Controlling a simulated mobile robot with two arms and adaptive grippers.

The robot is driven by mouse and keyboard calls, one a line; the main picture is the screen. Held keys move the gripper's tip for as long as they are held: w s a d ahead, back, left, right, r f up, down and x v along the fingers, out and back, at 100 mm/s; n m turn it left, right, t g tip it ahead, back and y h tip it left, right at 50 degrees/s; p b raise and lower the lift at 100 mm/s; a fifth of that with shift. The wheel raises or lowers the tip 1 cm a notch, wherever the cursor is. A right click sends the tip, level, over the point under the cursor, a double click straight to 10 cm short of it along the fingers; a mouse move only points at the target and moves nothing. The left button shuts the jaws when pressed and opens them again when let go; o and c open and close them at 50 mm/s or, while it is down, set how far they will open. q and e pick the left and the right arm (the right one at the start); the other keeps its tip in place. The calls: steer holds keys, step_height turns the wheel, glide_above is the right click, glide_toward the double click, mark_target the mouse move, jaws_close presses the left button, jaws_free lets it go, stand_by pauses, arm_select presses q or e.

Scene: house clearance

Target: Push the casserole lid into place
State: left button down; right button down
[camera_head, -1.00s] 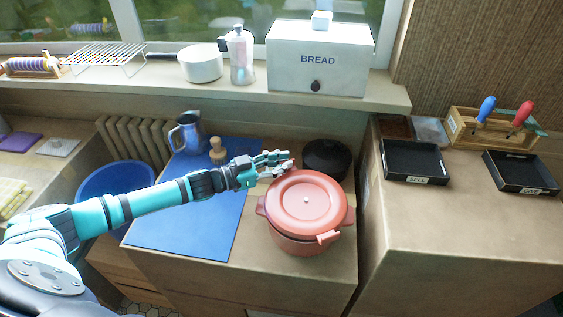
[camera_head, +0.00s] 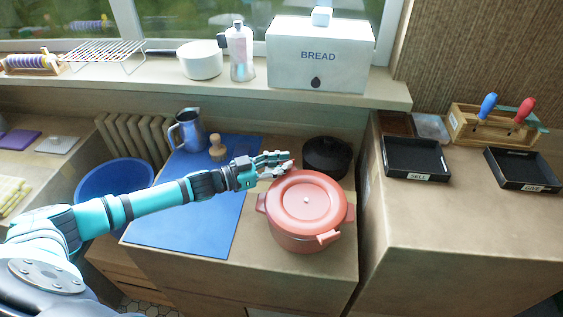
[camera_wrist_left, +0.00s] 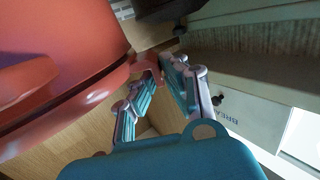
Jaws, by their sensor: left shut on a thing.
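The red casserole (camera_head: 295,240) stands on the cardboard-brown counter with its round red lid (camera_head: 312,195) on top. One lug points toward the front right, out of line with the pot's side handles. My left gripper (camera_head: 287,164) is at the lid's back left edge. In the left wrist view my left gripper (camera_wrist_left: 163,85) is shut on a red lug (camera_wrist_left: 148,66), which appears to be the lid's. The casserole (camera_wrist_left: 60,60) fills the upper left there. I cannot tell whether the lid is fully seated. My right gripper is out of view.
A black pot (camera_head: 327,158) stands close behind the casserole. A blue mat (camera_head: 190,225) lies under my left arm, with a metal jug (camera_head: 187,133) and a brush (camera_head: 217,150) at its back. A box counter (camera_head: 450,220) with black trays stands at right.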

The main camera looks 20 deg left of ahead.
arm_select(q)
steer(key=shift+f, duration=0.3)
stand_by(0.6)
steer(key=c, duration=1.4)
jaws_free()
steer(key=shift+o, duration=0.2)
steer(key=shift+s+a, duration=0.1)
steer(key=p+v, duration=0.2)
steer(key=v, duration=0.2)
steer(key=shift+s+a, duration=0.25)
